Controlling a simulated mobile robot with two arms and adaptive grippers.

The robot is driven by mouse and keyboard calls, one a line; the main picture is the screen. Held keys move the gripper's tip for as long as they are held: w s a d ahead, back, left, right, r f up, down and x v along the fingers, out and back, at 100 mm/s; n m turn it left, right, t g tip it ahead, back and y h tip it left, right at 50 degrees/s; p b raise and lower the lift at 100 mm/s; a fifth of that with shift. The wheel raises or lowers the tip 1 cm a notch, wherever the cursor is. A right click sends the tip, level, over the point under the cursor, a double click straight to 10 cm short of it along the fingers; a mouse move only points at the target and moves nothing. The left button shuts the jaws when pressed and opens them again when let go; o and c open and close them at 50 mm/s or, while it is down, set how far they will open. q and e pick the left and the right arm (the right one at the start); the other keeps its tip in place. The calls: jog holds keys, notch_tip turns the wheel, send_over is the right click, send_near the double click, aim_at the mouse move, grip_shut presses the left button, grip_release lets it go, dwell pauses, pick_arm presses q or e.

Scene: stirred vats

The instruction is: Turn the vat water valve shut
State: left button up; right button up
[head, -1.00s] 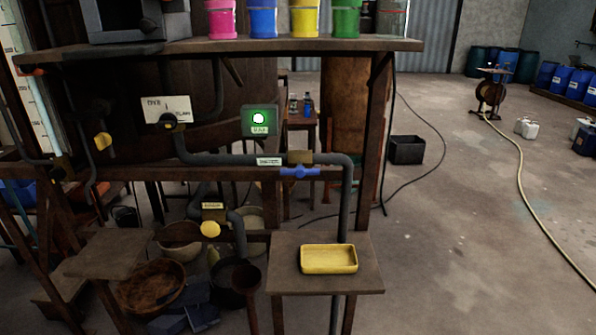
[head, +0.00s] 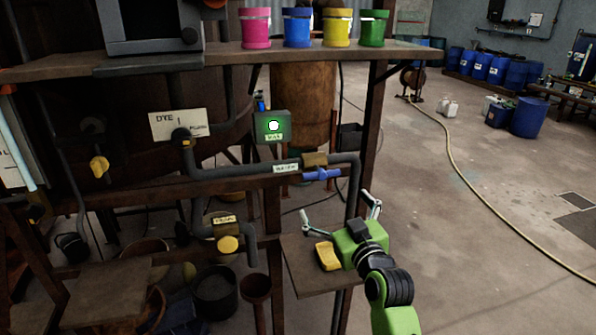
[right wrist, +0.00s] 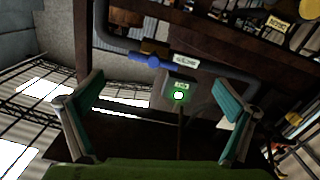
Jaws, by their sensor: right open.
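The water valve has a blue handle (head: 322,174) on a grey pipe (head: 230,172), beside a small white label (head: 286,168) and below a brown valve block (head: 314,159). The handle lies roughly along the pipe. My right gripper (head: 336,205) is open and empty, below and in front of the handle, apart from it. In the right wrist view the blue handle (right wrist: 150,60) shows upside down, beyond and between the spread fingers. My left gripper is not in view.
A green-lit box (head: 272,126) is left of the valve. A yellow sponge-like tray (head: 328,256) sits on a small wooden stand (head: 310,279), partly hidden by my gripper. Pink, blue, yellow and green pots stand on the shelf (head: 290,54) above. A wooden post (head: 369,140) is right of the valve.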

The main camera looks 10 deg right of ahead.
aim_at(323, 176)
pick_arm(q)
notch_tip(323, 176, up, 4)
jog(key=p, duration=0.3)
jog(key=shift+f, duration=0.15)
pick_arm(e)
jog(key=w, duration=0.4)
jog(key=w+r, duration=0.1)
jog(key=w, duration=0.8)
jog(key=shift+w+d+r, duration=0.2)
jog(key=shift+w+r, duration=0.05)
jog(key=shift+w, duration=0.05)
jog(key=c, duration=1.1)
